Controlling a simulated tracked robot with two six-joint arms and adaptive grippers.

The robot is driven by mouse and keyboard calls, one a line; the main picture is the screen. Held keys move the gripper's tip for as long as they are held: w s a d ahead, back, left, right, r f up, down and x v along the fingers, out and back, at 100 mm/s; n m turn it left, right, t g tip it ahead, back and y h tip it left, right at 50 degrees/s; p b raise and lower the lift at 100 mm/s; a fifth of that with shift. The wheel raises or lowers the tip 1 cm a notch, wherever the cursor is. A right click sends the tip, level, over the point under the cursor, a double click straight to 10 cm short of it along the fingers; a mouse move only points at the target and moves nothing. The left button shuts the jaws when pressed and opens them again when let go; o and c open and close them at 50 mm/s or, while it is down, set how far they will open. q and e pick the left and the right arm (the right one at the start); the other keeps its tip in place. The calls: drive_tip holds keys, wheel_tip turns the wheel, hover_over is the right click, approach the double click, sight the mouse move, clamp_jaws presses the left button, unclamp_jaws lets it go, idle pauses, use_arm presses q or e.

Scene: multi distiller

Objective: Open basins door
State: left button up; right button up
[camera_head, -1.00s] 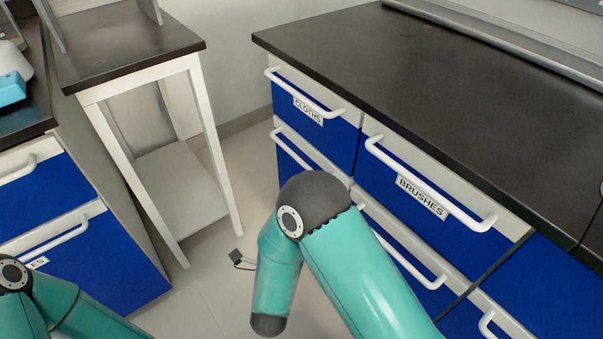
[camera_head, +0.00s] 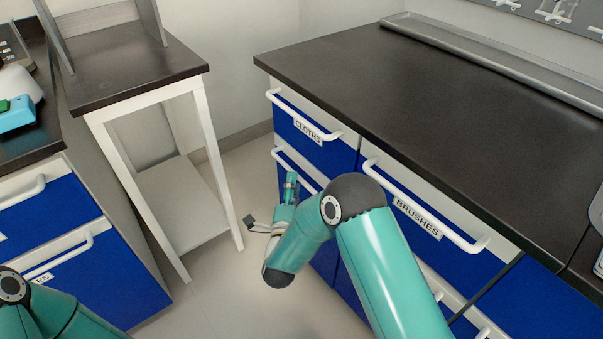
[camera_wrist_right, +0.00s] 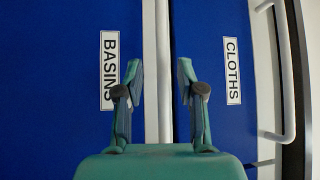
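The basins door (camera_wrist_right: 60,100) is a blue panel with a "BASINS" label (camera_wrist_right: 108,70) in the right wrist view, which shows the cabinet turned sideways. Its front appears shut. A white bar, the door's handle (camera_wrist_right: 163,60), runs along its edge beside the cloths drawer (camera_wrist_right: 215,120). In the head view the handle (camera_head: 281,155) lies below the cloths drawer (camera_head: 296,122). My right gripper (camera_wrist_right: 160,68) is open, its fingers on either side of the white bar; contact cannot be told. It is small and partly hidden by my wrist in the head view (camera_head: 291,182). My left gripper is out of frame.
The brushes drawer (camera_head: 395,205) with its white handle is to the right. A dark worktop (camera_head: 430,90) overhangs the drawers. A white-legged stand (camera_head: 205,130) and another blue cabinet (camera_head: 105,270) are to the left. The floor between is clear.

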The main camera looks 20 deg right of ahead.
drive_tip(key=shift+x, duration=1.95)
clamp_jaws()
drive_tip(key=shift+f, duration=0.1)
